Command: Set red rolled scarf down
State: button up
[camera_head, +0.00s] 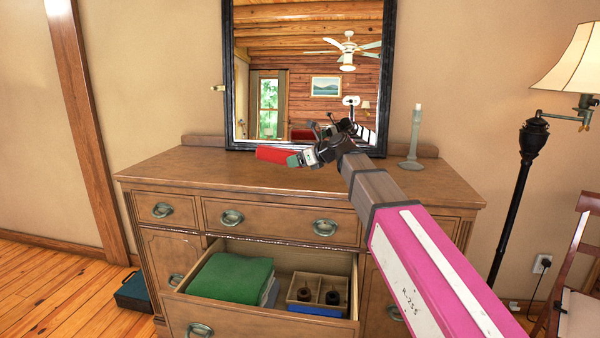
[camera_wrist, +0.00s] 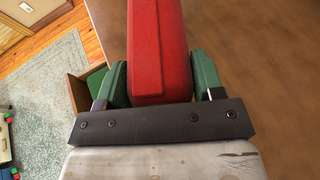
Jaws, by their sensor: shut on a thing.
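The red rolled scarf (camera_head: 273,155) is held in my gripper (camera_head: 297,160) above the dresser top (camera_head: 190,172), towards its left half. In the wrist view the scarf (camera_wrist: 158,45) stands between the two green fingers of my gripper (camera_wrist: 158,85), which press on its sides. The brown dresser top (camera_wrist: 255,70) fills the right of that view below the scarf. I cannot tell how large the gap is between the scarf and the wood.
A dark-framed mirror (camera_head: 232,100) stands at the dresser's back. A candlestick (camera_head: 414,140) is at the right. The open drawer (camera_head: 260,328) below holds green folded cloth (camera_head: 232,276) and a divided box (camera_head: 318,292). A lamp (camera_head: 520,170) stands right. The top's left is clear.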

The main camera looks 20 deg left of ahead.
aim_at(300, 180)
jog(key=shift+w+d+f, duration=0.15)
jog(key=shift+w+f, duration=0.2)
jog(key=shift+w, duration=0.15)
jog(key=shift+f, duration=2)
jog(key=shift+f, duration=0.1)
jog(key=o, duration=1)
jog(key=v, duration=1.2)
